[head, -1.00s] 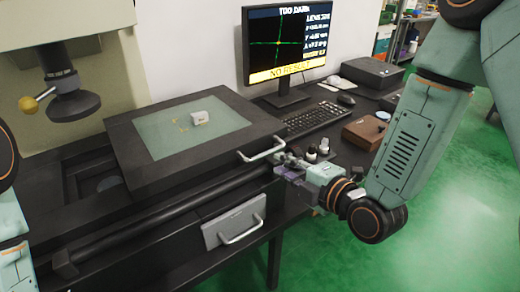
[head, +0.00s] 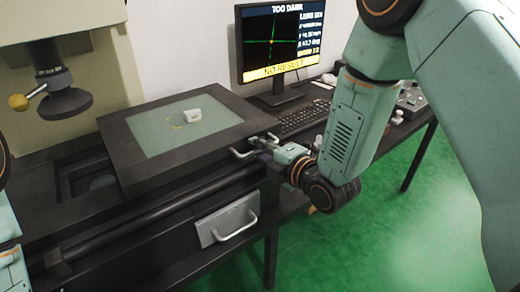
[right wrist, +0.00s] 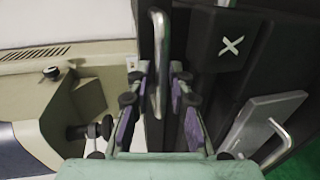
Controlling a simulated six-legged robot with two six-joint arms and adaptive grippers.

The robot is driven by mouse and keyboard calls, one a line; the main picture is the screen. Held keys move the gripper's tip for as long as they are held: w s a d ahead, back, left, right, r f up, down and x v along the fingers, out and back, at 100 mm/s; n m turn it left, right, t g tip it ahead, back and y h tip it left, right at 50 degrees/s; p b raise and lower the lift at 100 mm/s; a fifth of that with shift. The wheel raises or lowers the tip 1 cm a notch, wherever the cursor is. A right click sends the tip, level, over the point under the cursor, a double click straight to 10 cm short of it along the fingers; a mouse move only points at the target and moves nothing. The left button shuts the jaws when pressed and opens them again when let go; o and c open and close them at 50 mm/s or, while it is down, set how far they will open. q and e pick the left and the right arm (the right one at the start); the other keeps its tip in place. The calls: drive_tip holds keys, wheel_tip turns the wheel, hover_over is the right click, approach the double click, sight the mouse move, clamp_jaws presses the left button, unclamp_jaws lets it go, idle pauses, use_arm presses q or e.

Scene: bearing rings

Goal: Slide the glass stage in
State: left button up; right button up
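My right gripper (head: 252,146) is at this handle. In the right wrist view, the fingers (right wrist: 160,75) stand apart, one on each side of the handle bar, with gaps visible. My left gripper is out of view; only part of my left arm shows at the left edge.
A drawer (head: 228,219) with its own handle is below the stage on the front. A monitor (head: 272,40) reads "TOO DARK" and "NO RESULT". A keyboard (head: 303,119) lies on the table behind my right arm. A dark rail (head: 150,215) runs along the bed's front.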

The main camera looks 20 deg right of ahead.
drive_tip(key=shift+w+f, duration=0.15)
drive_tip(key=shift+w, duration=0.05)
drive_tip(key=shift+c, duration=0.3)
clamp_jaws()
